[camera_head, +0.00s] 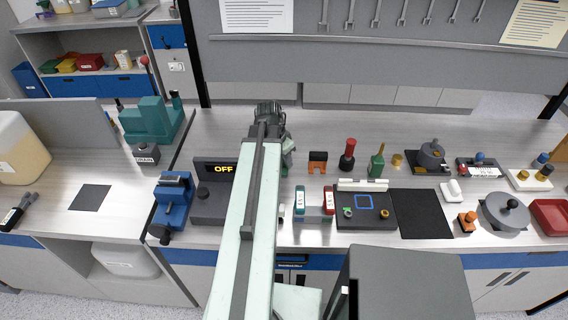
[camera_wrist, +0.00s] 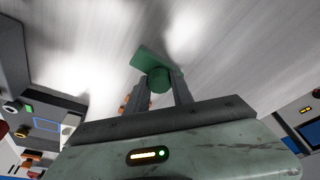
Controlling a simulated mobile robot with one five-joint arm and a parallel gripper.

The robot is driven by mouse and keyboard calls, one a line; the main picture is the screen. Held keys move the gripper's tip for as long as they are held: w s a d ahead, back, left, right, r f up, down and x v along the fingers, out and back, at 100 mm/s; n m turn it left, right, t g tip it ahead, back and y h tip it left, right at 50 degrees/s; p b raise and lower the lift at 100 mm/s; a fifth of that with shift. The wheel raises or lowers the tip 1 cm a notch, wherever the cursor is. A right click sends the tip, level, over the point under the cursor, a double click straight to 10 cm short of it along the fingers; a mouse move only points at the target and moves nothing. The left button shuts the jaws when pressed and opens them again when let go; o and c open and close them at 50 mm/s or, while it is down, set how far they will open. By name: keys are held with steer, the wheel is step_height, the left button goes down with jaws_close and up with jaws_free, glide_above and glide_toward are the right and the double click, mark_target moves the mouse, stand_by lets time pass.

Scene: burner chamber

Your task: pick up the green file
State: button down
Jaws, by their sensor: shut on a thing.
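My gripper (camera_wrist: 160,88) is shut on a green thing, which I take to be the green file (camera_wrist: 151,63). In the wrist view its rounded green end sits between the two grey fingers, and a flat green part shows beyond the fingertips. In the head view my arm reaches forward over the bench, with the dark wrist (camera_head: 268,115) near the back of the worktop. My arm hides most of the gripper there. I cannot tell whether the held thing touches the bench.
A black box reading OFF (camera_head: 210,200) and a blue vise (camera_head: 173,200) stand left of my arm. To the right are an orange block (camera_head: 317,161), a red-handled tool (camera_head: 347,154), a green can-like thing (camera_head: 376,165) and a control panel (camera_head: 364,212).

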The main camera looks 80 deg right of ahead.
step_height(320, 180, up, 10)
steer(key=p, duration=1)
steer(key=shift+r, duration=0.1)
